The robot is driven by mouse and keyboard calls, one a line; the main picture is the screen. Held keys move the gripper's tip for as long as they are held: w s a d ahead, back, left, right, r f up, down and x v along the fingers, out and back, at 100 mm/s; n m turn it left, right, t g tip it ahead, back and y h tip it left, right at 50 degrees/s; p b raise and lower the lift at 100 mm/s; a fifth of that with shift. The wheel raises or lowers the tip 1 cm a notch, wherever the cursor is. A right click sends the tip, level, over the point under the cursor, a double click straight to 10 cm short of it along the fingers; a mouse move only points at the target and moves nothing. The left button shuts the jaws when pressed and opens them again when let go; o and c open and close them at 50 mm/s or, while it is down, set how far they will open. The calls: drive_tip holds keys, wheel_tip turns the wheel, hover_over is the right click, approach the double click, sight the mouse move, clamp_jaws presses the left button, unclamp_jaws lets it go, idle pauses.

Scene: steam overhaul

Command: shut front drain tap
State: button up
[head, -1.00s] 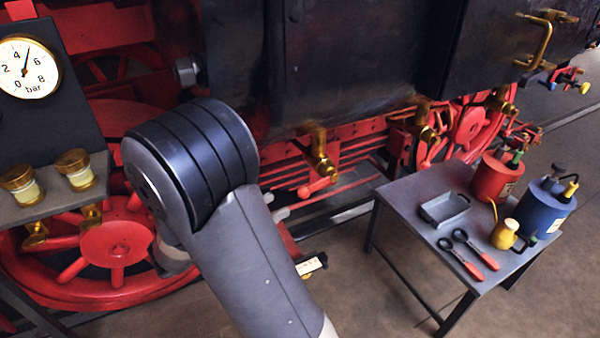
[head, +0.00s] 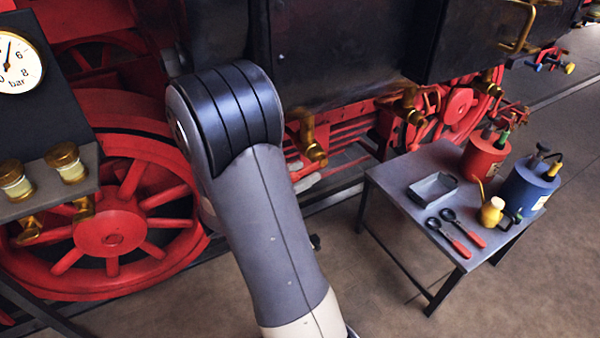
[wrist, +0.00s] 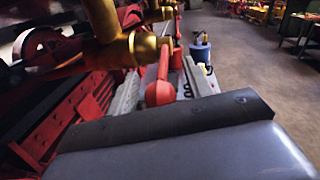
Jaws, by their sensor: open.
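A brass drain tap (head: 313,142) hangs under the dark cylinder casing, just right of my arm. It fills the upper left of the wrist view (wrist: 115,45), with a red lever (wrist: 160,85) beside it. My gripper (wrist: 160,70) is open, its pale grey fingers on either side of the red lever. I cannot tell whether they touch it. In the head view my arm hides most of the gripper; only pale finger parts show below the tap. Another brass tap (head: 409,105) and a further one (head: 487,84) sit farther right along the engine.
A grey table (head: 388,180) at right holds a tray (head: 433,188), red-handled tools (head: 460,230), a yellow can (head: 491,212), a red can (head: 485,157) and a blue can (head: 528,187). A pressure gauge (head: 18,62) and a red wheel (head: 108,230) are at left. Floor is clear in front.

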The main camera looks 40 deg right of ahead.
drive_tip(key=shift+c, duration=0.6)
clamp_jaws()
